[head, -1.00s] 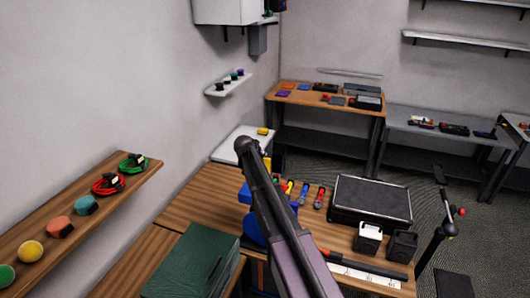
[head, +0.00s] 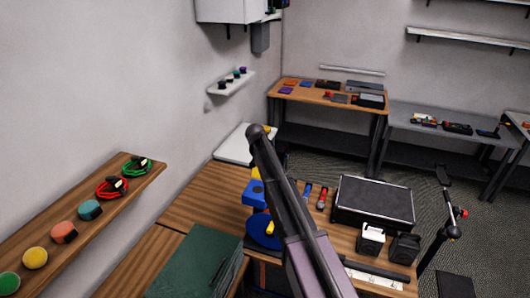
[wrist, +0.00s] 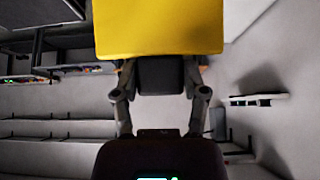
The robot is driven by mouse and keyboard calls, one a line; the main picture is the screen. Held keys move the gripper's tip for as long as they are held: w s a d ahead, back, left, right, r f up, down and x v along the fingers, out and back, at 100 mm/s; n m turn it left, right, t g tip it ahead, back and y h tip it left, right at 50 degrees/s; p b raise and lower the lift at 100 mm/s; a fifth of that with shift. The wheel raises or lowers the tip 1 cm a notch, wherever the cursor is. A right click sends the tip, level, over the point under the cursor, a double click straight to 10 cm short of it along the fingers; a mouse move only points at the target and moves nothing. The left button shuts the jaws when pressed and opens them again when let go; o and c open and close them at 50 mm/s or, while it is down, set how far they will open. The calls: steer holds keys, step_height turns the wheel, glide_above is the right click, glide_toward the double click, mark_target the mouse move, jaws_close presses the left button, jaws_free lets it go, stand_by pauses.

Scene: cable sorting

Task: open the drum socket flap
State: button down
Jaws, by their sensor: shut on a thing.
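In the wrist view my gripper (wrist: 160,64) has both fingers closed in around a yellow block-shaped thing (wrist: 160,28), which fills the top of the picture. The fingertips are hidden by it. I cannot tell whether it is the socket flap. In the head view a blue drum-like thing (head: 262,232) with a blue part above it (head: 253,196) stands on the wooden bench, partly behind my arm. Small yellow parts (head: 256,173) show by it. My gripper is hidden behind my arm in the head view, and no flap is clearly visible.
A green box (head: 195,262) stands front left on the bench. A wooden shelf (head: 65,235) with several coils runs along the left wall.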

steer(key=shift+c, duration=0.6)
jaws_free()
steer(key=shift+s, duration=0.15)
steer(key=shift+a, duration=0.1)
steer(key=shift+s, duration=0.1)
